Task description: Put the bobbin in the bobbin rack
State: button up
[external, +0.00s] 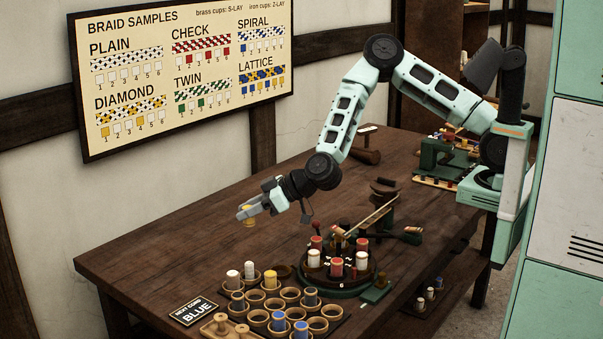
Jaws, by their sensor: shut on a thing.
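My gripper (247,214) is at the left end of the arm, above the table and left of its middle. It is shut on a yellow bobbin (248,222), which it holds in the air; the fingers partly hide it. The bobbin rack, seen as a dark board with rows of round wooden cups (290,294), lies near the table's front edge, below and to the right of my gripper. Several cups hold white, yellow, grey or blue bobbins, and several look empty.
A round braiding stand (345,289) with red and white bobbins stands right of the cups. A sign reading "BLUE" (194,311) and a pale wooden board with knobs (225,329) lie at the front left. The table's left part (170,255) is clear.

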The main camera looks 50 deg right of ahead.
jog(key=s+a+r+p, duration=0.1)
jog(key=s+r+p, duration=0.15)
jog(key=s, duration=0.45)
jog(key=s+a+r+p, duration=0.1)
jog(key=s+r+p, duration=0.15)
jog(key=s, duration=0.35)
notch_tip(320, 180, up, 7)
jog(key=n+y+p, duration=0.1)
jog(key=p, duration=0.3)
send_over(331, 309)
jog(key=shift+g, duration=0.4)
notch_tip(331, 309, down, 23)
jog(key=shift+r+p, duration=0.1)
jog(key=shift+p, duration=0.6)
jog(key=shift+f+p, duration=0.6)
jog(key=shift+f, duration=2)
jog(key=o, duration=0.7)
jog(key=shift+w, duration=0.1)
